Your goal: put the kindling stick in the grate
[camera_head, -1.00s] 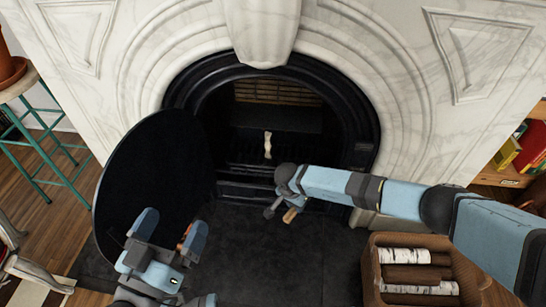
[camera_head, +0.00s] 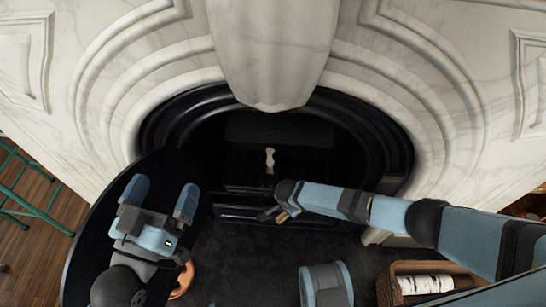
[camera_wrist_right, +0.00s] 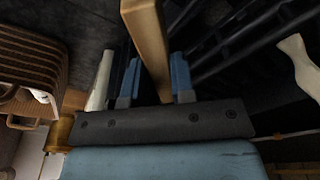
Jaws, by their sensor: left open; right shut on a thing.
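My right gripper (camera_head: 279,214) is shut on the kindling stick (camera_head: 288,216), low at the front of the firebox opening. In the right wrist view the light wooden stick (camera_wrist_right: 149,45) rises between the blue fingers of my right gripper (camera_wrist_right: 156,78). The dark bars of the grate (camera_wrist_right: 235,40) show to the right of the stick there, apart from it. In the head view the grate (camera_head: 243,168) is very dark inside the fireplace. My left gripper (camera_head: 160,194) is open and empty, over the black round panel at the left.
The black round panel (camera_head: 95,235) stands left of the opening. A pale waisted piece (camera_head: 270,160) stands at the grate's front. A wicker basket (camera_head: 385,287) with logs (camera_head: 425,284) is at lower right. A copper-coloured object (camera_head: 182,284) lies below my left gripper. Dark hearth lies between.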

